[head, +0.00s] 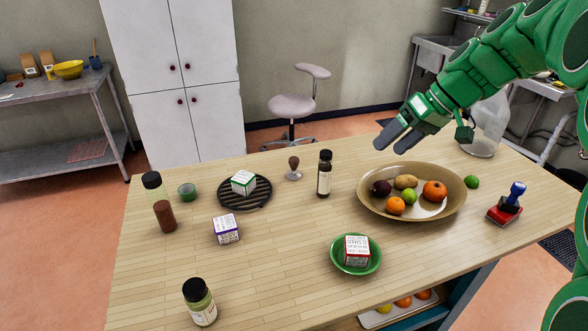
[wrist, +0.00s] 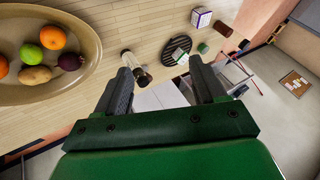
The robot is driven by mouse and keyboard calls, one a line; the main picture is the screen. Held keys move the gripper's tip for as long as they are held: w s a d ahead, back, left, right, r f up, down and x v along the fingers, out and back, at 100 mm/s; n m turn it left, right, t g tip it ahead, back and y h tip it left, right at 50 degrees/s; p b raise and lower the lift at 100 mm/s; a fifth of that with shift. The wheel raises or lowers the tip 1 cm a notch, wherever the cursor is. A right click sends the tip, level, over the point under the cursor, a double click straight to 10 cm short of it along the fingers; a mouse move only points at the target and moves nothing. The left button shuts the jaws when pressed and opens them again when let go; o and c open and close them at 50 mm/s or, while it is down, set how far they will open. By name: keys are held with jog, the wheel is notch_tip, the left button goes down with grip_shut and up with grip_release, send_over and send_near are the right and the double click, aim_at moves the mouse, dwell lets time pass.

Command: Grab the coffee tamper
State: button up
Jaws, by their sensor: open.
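The coffee tamper (head: 294,168), with a dark brown knob handle and a pale metal base, stands upright on the wooden table near its far edge. It is between the black round trivet and a dark bottle (head: 325,174). My gripper (head: 397,140) is open and empty, up above the far side of the table, to the right of the tamper and apart from it. In the wrist view my open fingers (wrist: 160,75) show with the dark bottle (wrist: 134,68) beyond the left one. I cannot clearly make out the tamper in that view.
A fruit bowl (head: 372,207) stands below my gripper. The trivet (head: 230,199) bears a green-and-white box. Other boxes, jars, a green bowl (head: 339,262) and a red-based stamp (head: 506,212) stand about. The table's middle, in front of the tamper, is clear.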

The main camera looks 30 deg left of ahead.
aim_at(290, 162)
jog(key=w+a+f+n+g+y, duration=0.1)
jog(key=w+a+f+n+y, duration=0.25)
jog(key=w+a+n, duration=0.55)
jog(key=w+a+f+n+g+y, duration=0.25)
jog(key=w+a+f+n, duration=0.25)
jog(key=w+a, duration=0.8)
jog(key=shift+t, duration=0.35)
jog(key=f, duration=0.4)
jog(key=s+a+f, duration=0.1)
jog(key=f, duration=0.4)
jog(key=s+f, duration=0.1)
jog(key=f, duration=0.4)
jog(key=shift+a, duration=0.35)
jog(key=shift+x, duration=5.9)
jog(key=shift+r, duration=0.15)
jog(key=c, duration=1.3)
